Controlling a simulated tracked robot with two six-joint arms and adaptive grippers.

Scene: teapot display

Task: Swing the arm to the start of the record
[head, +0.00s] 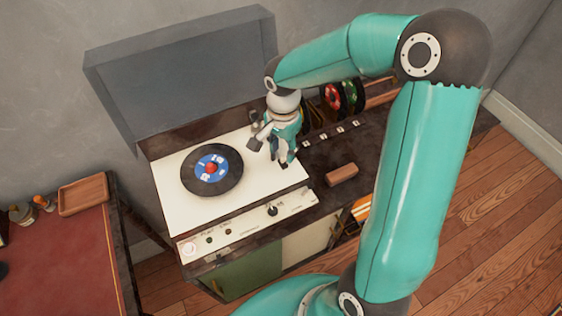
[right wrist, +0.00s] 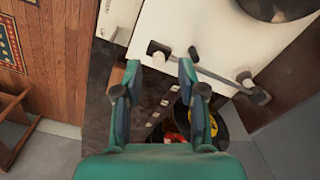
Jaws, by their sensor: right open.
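The black record (head: 211,170) with a blue label and red centre lies on the cream turntable deck (head: 172,204). In the right wrist view its edge (right wrist: 278,8) shows at the top. The grey tonearm (right wrist: 220,82) lies off the record, with its dark head end (right wrist: 160,50) near my fingertips and its counterweight (right wrist: 258,95) at the right. My right gripper (right wrist: 158,66) is open, its fingers apart beside the head end; I cannot tell whether they touch it. In the head view my right gripper (head: 284,163) hides much of the tonearm. My left gripper is not in view.
A raised grey lid (head: 180,75) stands behind the deck. Upright records (head: 340,97) stand at the back right. A brown block (head: 342,175) lies on the dark console top. A knob (head: 272,211) sits on the front panel. A red-topped table (head: 75,250) stands at left.

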